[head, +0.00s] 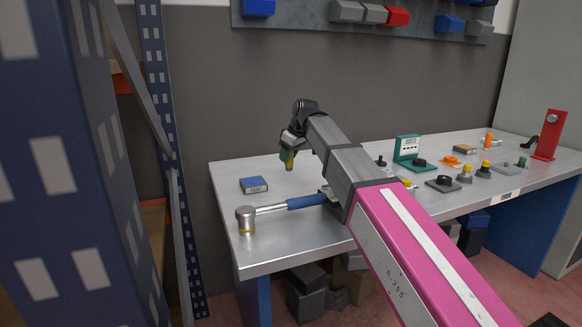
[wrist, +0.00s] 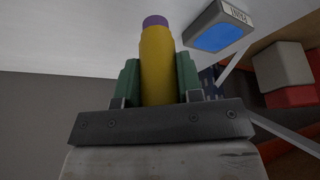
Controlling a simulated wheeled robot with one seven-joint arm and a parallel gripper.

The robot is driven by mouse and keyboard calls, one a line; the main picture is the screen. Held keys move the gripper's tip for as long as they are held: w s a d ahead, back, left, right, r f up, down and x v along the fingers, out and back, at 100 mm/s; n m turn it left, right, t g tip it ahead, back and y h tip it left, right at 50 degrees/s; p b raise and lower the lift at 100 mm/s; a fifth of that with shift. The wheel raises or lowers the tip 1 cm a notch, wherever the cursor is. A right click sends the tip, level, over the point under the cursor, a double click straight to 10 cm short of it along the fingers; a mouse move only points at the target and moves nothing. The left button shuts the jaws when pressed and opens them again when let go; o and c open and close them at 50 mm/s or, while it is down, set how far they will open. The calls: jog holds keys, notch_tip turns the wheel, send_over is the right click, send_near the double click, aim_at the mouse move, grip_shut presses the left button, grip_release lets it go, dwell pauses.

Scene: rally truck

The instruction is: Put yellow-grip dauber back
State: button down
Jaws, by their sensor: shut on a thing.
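My gripper (head: 287,157) is shut on the yellow-grip dauber (wrist: 157,62), held above the left part of the workbench. In the wrist view the dauber's yellow body sits between my green fingers, and its purple end points away from the gripper. In the head view only a small part of the dauber (head: 289,167) shows below the fingers, clear of the bench top. A blue-topped box (head: 254,185) lies on the bench to the left of and below my gripper; it also shows in the wrist view (wrist: 219,31). I cannot tell which spot is the dauber's place.
A mallet with a blue handle (head: 306,202) lies near the bench's front left. A teal case (head: 409,152), a black-knobbed piece (head: 443,183), yellow-topped pieces (head: 485,168) and a red stand (head: 550,136) are to the right. A blue rack post (head: 72,150) stands left.

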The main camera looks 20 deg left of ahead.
aim_at(291, 168)
jog(key=shift+w+d+f, duration=0.3)
jog(key=shift+w+f, duration=0.1)
jog(key=shift+w, duration=0.15)
jog(key=shift+f, duration=1.8)
jog(key=shift+f, duration=0.65)
jog(key=c, duration=0.8)
grip_release()
jog(key=shift+r, duration=0.1)
